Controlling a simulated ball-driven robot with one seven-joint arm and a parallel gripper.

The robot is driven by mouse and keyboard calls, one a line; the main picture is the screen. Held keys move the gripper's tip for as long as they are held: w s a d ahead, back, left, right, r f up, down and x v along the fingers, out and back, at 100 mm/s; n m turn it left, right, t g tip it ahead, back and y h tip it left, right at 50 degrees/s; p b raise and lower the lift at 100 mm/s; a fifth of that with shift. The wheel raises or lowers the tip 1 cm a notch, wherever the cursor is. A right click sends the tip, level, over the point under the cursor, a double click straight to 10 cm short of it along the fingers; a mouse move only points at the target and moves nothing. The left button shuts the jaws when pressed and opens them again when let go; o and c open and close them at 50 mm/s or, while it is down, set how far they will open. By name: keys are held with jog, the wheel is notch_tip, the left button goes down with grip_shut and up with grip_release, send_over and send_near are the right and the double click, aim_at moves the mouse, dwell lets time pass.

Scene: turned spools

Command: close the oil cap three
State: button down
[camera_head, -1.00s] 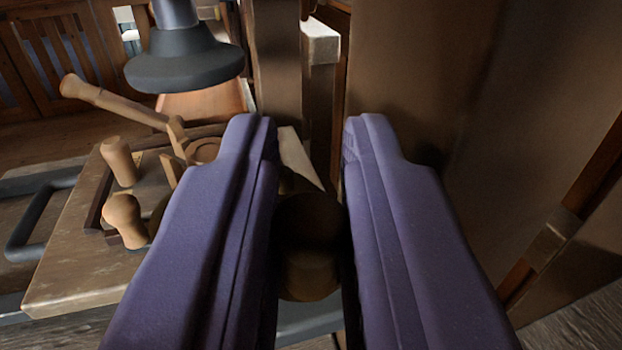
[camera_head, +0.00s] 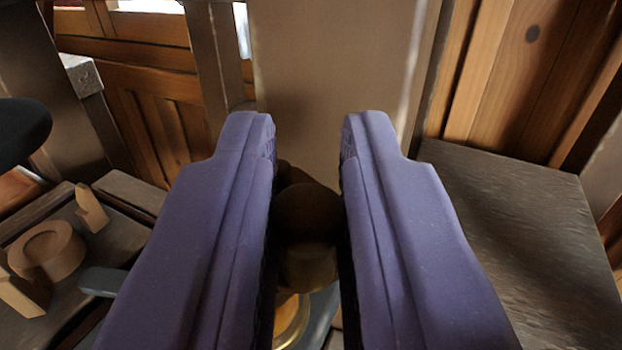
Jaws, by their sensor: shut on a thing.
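My gripper (camera_head: 308,135) shows as two purple fingers reaching forward. It is shut on a dark brown, rounded turned piece (camera_head: 306,215) that sits between the fingers, with a lighter rounded end lower down. The fingers and shadow hide its sides. I cannot tell whether this piece is an oil cap. Below it a brass-coloured round part (camera_head: 290,318) shows partly, next to a grey-blue surface. I cannot tell whether the held piece touches the brass part. No oil cap three can be made out for certain.
At the left, a wooden board (camera_head: 110,240) carries a light wooden ring-shaped piece (camera_head: 48,250) and small wooden blocks. A dark rounded object (camera_head: 22,130) juts in at the left edge. A bare brown surface (camera_head: 510,230) lies at the right. A tall panel (camera_head: 330,70) stands ahead.

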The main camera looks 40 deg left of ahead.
jog(key=m+t+h+b, duration=0.1)
jog(key=h+b, duration=0.1)
jog(key=s+a+m+t+h+b, duration=0.1)
jog(key=m+h, duration=0.1)
jog(key=m+t+h+b, duration=0.1)
jog(key=b, duration=0.1)
jog(key=shift+s+a+f+t+h+b, duration=0.15)
jog(key=shift+a+f+t+h+b, duration=0.15)
jog(key=shift+h, duration=0.1)
jog(key=m+h+b, duration=0.2)
jog(key=h, duration=0.1)
jog(key=m+t+h+b, duration=0.1)
jog(key=h, duration=0.1)
jog(key=shift+s+a+r+m, duration=0.15)
jog(key=shift+a+r+m, duration=0.1)
jog(key=shift+a+m, duration=0.15)
jog(key=shift+h, duration=0.4)
jog(key=shift+r+m, duration=0.2)
jog(key=shift+m, duration=0.1)
jog(key=c, duration=1.4)
grip_release()
jog(key=shift+f, duration=0.1)
jog(key=s+p, duration=0.1)
jog(key=s, duration=0.6)
jog(key=shift+s, duration=0.35)
